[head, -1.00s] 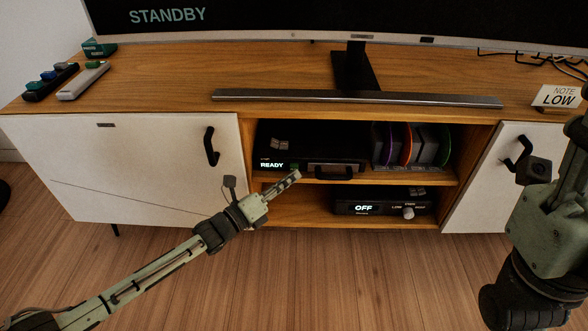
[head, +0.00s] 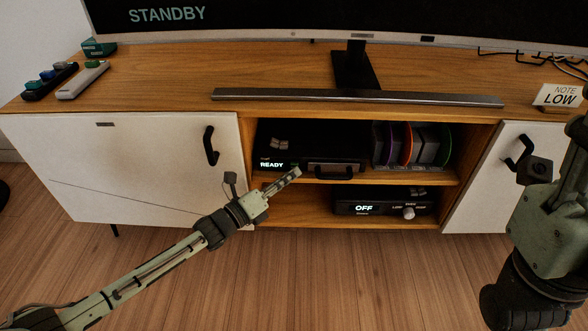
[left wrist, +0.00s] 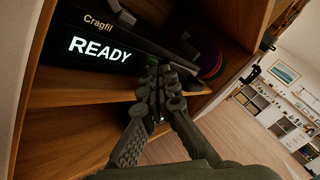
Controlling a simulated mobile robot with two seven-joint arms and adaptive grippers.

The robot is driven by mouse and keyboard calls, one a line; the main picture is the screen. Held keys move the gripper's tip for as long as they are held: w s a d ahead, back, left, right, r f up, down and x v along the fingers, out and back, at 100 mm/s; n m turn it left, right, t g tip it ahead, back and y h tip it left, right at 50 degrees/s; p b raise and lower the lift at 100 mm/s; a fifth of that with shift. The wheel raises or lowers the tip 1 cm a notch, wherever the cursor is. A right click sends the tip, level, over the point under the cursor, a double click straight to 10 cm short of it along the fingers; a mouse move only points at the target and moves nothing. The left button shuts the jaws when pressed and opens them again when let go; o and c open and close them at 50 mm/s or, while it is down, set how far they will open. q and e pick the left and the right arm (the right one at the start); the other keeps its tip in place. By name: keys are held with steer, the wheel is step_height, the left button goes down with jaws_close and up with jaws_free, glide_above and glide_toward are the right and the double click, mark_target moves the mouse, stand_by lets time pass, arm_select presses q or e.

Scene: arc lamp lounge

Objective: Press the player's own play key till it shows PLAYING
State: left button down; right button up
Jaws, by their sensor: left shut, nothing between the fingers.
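The player (head: 300,148) is a black box on the upper open shelf of the cabinet. Its lit front display reads READY, and the word also shows large on the player in the left wrist view (left wrist: 85,75) under the name Cragfil. I cannot make out the play key. My left gripper (head: 296,172) is shut and empty, its tips just in front of and below the player's front. In the left wrist view the closed fingers (left wrist: 158,85) point toward the shelf, right of the display, and hide part of the front.
A second black unit (head: 380,205) reading OFF, with a round knob, stands on the lower shelf. White doors (head: 130,165) flank the shelves. The television (head: 300,22) above reads STANDBY. The floor in front is clear.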

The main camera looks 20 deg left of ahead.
arm_select(q)
steer(key=shift+w+a, duration=0.1)
steer(key=shift+w, duration=0.25)
stand_by(0.5)
steer(key=shift+s+d+p, duration=0.2)
steer(key=shift+s+p, duration=0.1)
steer(key=shift+s, duration=0.35)
steer(key=shift+s+d+p, duration=0.15)
steer(key=shift+s+p, duration=0.1)
steer(key=shift+s, duration=0.35)
steer(key=s+p, duration=0.1)
steer(key=s, duration=0.1)
steer(key=s+d+p, duration=0.1)
steer(key=s, duration=0.1)
steer(key=shift+s+d, duration=0.2)
steer(key=shift+s, duration=0.2)
